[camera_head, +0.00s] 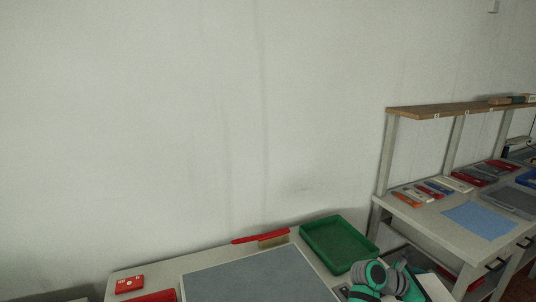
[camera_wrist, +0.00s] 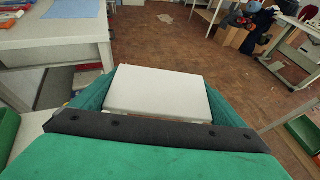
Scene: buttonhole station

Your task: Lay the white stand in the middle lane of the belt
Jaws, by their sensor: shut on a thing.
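The white stand (camera_wrist: 158,92) shows in the wrist view as a flat, pale rectangular block between the two teal fingers of my gripper (camera_wrist: 158,104). My gripper is shut on it, and it is held up above the floor. In the head view my teal and grey gripper is at the bottom right, partly cut off, with a white piece (camera_head: 436,288) beside it that looks like the same stand. A belt with lanes cannot be made out in either view.
A table with a grey mat (camera_head: 255,281), a green tray (camera_head: 338,244) and a red tool (camera_head: 262,236) lies at the bottom. A shelved bench (camera_head: 425,217) with several coloured items and a blue sheet (camera_head: 480,219) stands right. The wrist view shows open brown floor (camera_wrist: 240,75).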

